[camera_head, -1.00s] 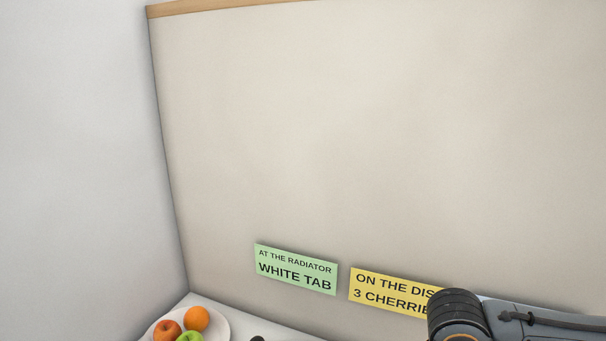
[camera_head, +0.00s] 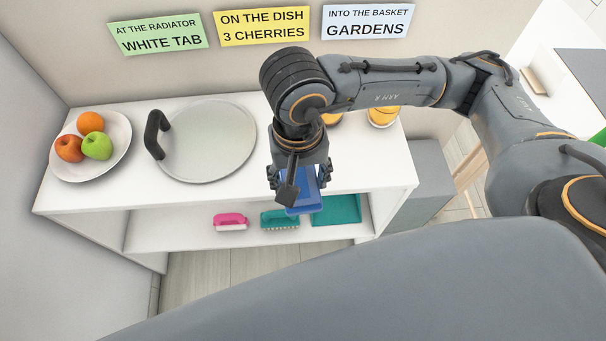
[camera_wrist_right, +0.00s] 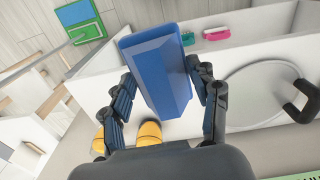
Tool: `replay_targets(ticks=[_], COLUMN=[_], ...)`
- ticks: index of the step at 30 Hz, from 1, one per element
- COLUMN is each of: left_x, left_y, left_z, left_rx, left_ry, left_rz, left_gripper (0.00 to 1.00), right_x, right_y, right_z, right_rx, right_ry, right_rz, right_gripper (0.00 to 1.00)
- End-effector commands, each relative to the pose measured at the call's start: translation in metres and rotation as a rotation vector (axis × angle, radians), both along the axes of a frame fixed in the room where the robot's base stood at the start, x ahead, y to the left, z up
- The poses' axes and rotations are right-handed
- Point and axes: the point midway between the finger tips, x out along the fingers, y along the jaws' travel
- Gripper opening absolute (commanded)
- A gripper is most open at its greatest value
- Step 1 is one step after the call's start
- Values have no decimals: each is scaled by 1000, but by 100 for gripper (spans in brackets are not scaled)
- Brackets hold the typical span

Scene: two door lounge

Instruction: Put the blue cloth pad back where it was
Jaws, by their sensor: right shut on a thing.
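The blue cloth pad (camera_head: 306,199) is between the fingers of my right gripper (camera_head: 299,180), which is shut on it. In the head view it is at the front edge of the white shelf unit's top, partly hidden by the gripper. In the right wrist view the pad (camera_wrist_right: 157,72) shows as a long blue block between both fingers. A teal mat or tray (camera_head: 338,210) lies on the lower shelf, just right of and below the pad in the picture. I cannot tell whether the pad touches anything else. My left gripper is not in view.
The white top (camera_head: 220,198) carries a fruit plate (camera_head: 62,172), a round grey disc (camera_head: 212,142) with a dark handle, and yellow-orange containers (camera_head: 383,117). A pink brush (camera_head: 230,222) and a teal brush (camera_head: 279,219) lie on the lower shelf. Three signs hang behind.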

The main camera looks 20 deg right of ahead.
Motion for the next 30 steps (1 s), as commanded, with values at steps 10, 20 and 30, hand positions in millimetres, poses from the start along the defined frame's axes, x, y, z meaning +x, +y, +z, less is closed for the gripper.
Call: replay_targets(ticks=[10,20,30], left_x=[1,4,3], left_y=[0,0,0], left_z=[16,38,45], left_rx=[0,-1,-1], left_ry=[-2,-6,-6], left_rz=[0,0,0], left_gripper=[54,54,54], right_x=[30,98,125], right_y=[1,-18,-24], right_z=[-10,-59,-92], right_rx=[11,12,14], right_ry=[3,5,-1], right_rz=[-70,-63,-59], right_gripper=[31,31,31])
